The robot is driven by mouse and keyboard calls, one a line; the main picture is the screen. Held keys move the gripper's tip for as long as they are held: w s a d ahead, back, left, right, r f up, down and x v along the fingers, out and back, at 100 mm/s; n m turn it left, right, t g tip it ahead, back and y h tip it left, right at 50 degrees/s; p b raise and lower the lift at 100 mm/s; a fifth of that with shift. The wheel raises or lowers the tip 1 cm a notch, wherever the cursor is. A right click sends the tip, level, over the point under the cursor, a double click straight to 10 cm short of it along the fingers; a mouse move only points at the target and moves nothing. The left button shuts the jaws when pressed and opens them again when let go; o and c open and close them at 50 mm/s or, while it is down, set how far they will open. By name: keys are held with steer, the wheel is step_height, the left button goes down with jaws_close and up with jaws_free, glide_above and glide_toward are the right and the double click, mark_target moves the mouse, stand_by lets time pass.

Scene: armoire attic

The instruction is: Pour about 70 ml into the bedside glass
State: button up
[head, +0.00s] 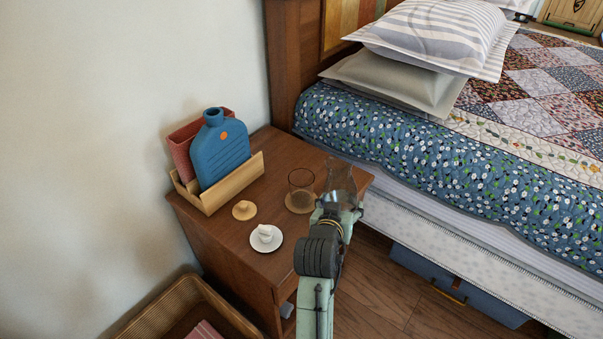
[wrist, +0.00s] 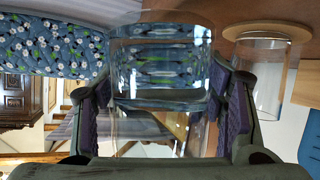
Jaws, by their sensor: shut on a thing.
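My gripper (head: 338,208) is shut on a clear glass carafe (head: 341,178), held near the right edge of the nightstand (head: 215,243). In the wrist view, which looks upside down, the carafe (wrist: 160,75) is between my two fingers (wrist: 163,110). It looks roughly upright, with clear liquid in its base end. The bedside glass (head: 301,182) stands upright on a round tan coaster (head: 299,207), just left of the carafe and apart from it. The glass (wrist: 262,80) also shows in the wrist view; I see no clear liquid level in it.
A small tan knob-like piece (head: 244,210) and a white saucer (head: 266,246) with a small white item lie left of the glass. A wooden holder (head: 240,186) carries a blue bottle (head: 220,153) and a red item. The bed (head: 450,165) is at right, a basket (head: 160,315) below left.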

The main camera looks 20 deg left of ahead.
mark_target(355, 196)
steer(key=shift+d+r+n+g+h+p, duration=0.2)
steer(key=shift+r+n+g+h+p, duration=0.35)
steer(key=shift+n+h+p, duration=0.4)
steer(key=shift+s+n+g+h+p, duration=0.1)
steer(key=shift+n+g+h+p, duration=0.25)
steer(key=shift+n+h+p, duration=0.4)
steer(key=shift+s+d+f+n+g+h+p, duration=0.1)
steer(key=shift+s+d+n+g+h+p, duration=0.1)
steer(key=shift+d+n+h, duration=0.2)
steer(key=shift+s+d+f+n+g+h+p, duration=0.1)
steer(key=shift+d+n+g+h+p, duration=0.1)
steer(key=shift+d+n+h, duration=0.2)
steer(key=shift+d+r, duration=0.15)
steer(key=shift+s+d+r+n+h+p, duration=0.15)
steer(key=shift+d+r+n+h+p, duration=0.1)
steer(key=shift+r+n+h+p, duration=0.45)
steer(key=shift+s+d+r+n+h+p, duration=0.1)
steer(key=shift+d+r+n+h+p, duration=0.1)
steer(key=shift+r+n+h+p, duration=0.45)
steer(key=shift+w+a+r+g+p, duration=0.15)
steer(key=shift+r+g+p, duration=0.25)
steer(key=shift+r+p, duration=0.4)
steer(key=shift+a+r+n+h+p, duration=0.3)
steer(key=shift+r+p, duration=0.25)
steer(key=shift+p, duration=0.6)
steer(key=shift+p, duration=0.3)
steer(key=shift+d+h, duration=0.25)
steer(key=shift+d, duration=0.1)
